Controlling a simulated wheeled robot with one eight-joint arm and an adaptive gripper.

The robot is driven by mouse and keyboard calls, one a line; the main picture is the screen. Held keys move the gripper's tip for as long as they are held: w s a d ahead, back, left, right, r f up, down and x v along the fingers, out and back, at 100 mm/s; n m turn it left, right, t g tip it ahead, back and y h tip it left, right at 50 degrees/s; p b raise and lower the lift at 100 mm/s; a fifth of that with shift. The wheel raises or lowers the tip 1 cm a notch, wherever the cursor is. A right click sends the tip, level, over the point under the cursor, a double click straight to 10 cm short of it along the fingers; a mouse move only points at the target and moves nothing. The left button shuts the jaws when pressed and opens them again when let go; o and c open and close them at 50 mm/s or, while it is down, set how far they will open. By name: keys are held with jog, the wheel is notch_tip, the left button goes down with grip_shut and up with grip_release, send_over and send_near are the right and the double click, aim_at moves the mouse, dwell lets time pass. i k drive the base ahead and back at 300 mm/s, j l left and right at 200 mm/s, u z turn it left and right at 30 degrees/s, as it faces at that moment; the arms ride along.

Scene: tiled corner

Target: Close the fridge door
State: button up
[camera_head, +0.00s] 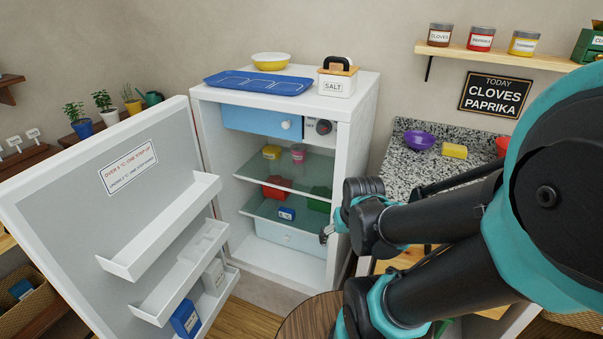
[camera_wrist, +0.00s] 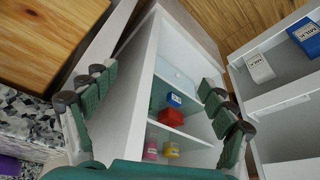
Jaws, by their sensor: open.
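The white fridge (camera_head: 360,100) stands in the middle of the head view, with its interior facing out. Its door (camera_head: 60,200) is swung wide open to the left, inner side showing, with a label and white door shelves (camera_head: 165,235). The door's inner side also shows at the right of the wrist view (camera_wrist: 285,130). My gripper (camera_head: 335,225) is by the fridge's right front edge, apart from the door, and partly hidden by my arm. In the wrist view my gripper (camera_wrist: 153,80) has its green-padded fingers spread, with nothing held between them and the fridge interior beyond.
Inside the fridge are a red container (camera_head: 276,187), a yellow block and several other items. Door shelves hold a blue carton (camera_head: 185,318) and a white carton. A blue tray (camera_head: 258,82) and salt box (camera_head: 337,82) sit on top. A speckled counter (camera_head: 405,170) stands right.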

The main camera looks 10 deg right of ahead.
aim_at(121, 221)
jog(key=u, duration=1.6)
